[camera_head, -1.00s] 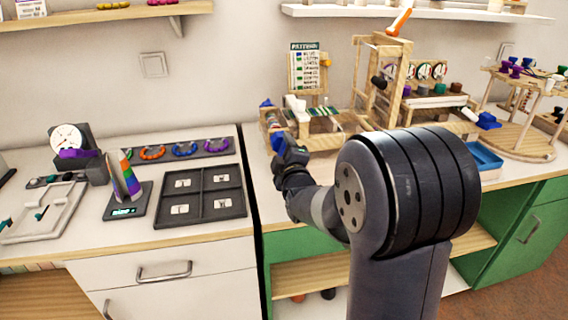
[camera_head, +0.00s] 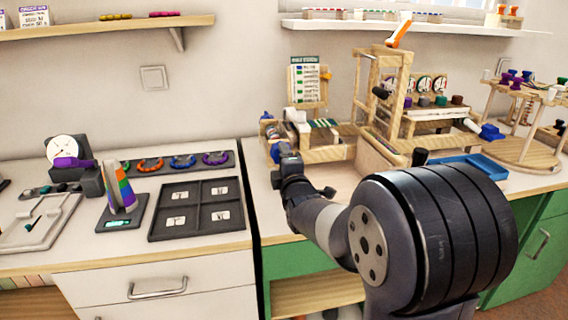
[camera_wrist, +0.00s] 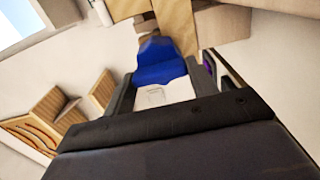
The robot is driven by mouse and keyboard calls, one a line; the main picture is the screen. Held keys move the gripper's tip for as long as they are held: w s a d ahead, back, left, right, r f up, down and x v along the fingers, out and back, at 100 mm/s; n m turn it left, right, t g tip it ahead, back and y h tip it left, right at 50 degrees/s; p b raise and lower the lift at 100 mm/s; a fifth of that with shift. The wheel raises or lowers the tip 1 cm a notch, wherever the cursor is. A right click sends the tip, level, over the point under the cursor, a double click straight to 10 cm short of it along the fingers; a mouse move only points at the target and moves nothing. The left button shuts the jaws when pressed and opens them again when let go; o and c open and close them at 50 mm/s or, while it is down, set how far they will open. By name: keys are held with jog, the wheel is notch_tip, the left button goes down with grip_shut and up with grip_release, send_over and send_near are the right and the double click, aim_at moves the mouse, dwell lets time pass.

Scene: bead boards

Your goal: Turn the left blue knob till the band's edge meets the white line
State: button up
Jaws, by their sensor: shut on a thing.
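The left blue knob (camera_head: 276,151) is at the near left end of the wooden bead frame (camera_head: 335,153). In the wrist view the blue knob (camera_wrist: 158,62) sits between the two dark fingers of my gripper (camera_wrist: 164,80). My gripper is shut on it; it also shows in the head view (camera_head: 281,154), reaching in from the front. Another blue piece (camera_head: 265,116) shows just behind, at the frame's left end. The band's edge and the white line are too small or hidden to tell apart.
A wooden tower with an orange-tipped lever (camera_head: 400,34) stands right of the frame. Another blue knob (camera_head: 490,132) and a blue tray (camera_head: 478,166) are farther right. A dark four-compartment tray (camera_head: 158,235) lies on the left counter.

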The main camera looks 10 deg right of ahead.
jog(key=o, duration=1)
jog(key=s, duration=1)
jog(key=shift+s, duration=0.4)
jog(key=w, duration=1.1)
jog(key=shift+s, duration=0.15)
